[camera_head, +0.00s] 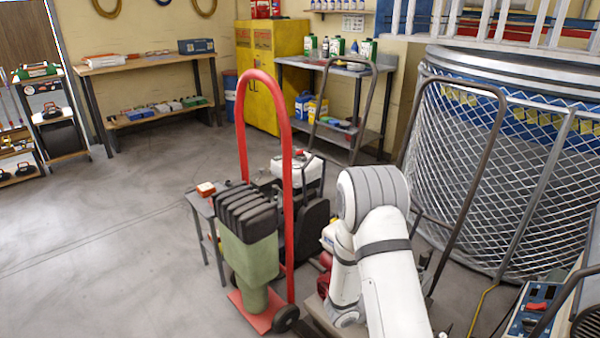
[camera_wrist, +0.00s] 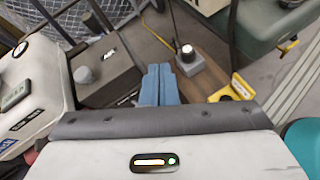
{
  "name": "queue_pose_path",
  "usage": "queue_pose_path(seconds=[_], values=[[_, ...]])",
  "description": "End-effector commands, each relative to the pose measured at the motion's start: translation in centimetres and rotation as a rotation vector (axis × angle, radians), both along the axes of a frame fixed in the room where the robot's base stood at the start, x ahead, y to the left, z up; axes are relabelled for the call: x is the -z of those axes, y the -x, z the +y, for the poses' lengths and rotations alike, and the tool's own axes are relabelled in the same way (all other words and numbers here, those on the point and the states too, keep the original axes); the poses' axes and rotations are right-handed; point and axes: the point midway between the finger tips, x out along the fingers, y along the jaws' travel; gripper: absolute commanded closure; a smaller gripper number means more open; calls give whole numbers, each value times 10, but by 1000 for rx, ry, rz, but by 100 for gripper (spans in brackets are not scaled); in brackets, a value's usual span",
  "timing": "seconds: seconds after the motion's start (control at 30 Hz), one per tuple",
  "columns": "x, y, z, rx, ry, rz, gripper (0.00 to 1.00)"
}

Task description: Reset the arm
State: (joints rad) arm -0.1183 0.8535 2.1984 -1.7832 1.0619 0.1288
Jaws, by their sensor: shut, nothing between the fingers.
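My gripper (camera_wrist: 159,70) shows in the wrist view as two blue fingers pressed together, with nothing between them. They point away from the wrist camera, over a brown board (camera_wrist: 208,76) and a dark grey box (camera_wrist: 108,70). The fingers hide part of what lies behind them. In the head view my white arm is bent at the lower right of the middle, and my gripper is not visible there.
A wire-mesh cage (camera_head: 500,170) is at the right. A yellow cabinet (camera_head: 268,65) and workbench (camera_head: 140,62) line the back. Floor at the left is clear.

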Motion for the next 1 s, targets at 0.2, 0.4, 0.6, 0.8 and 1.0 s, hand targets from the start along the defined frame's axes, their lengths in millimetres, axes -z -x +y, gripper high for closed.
queue_pose_path(seconds=[0.2,0.4,0.6,0.8,1.0], values=[[-130,39,-14,331,-108,-166,100],[-218,85,-9,616,-261,-308,100],[-290,132,11,876,-463,-443,100],[-354,171,45,1104,-712,-563,100],[-412,200,84,1288,-992,-660,100]])
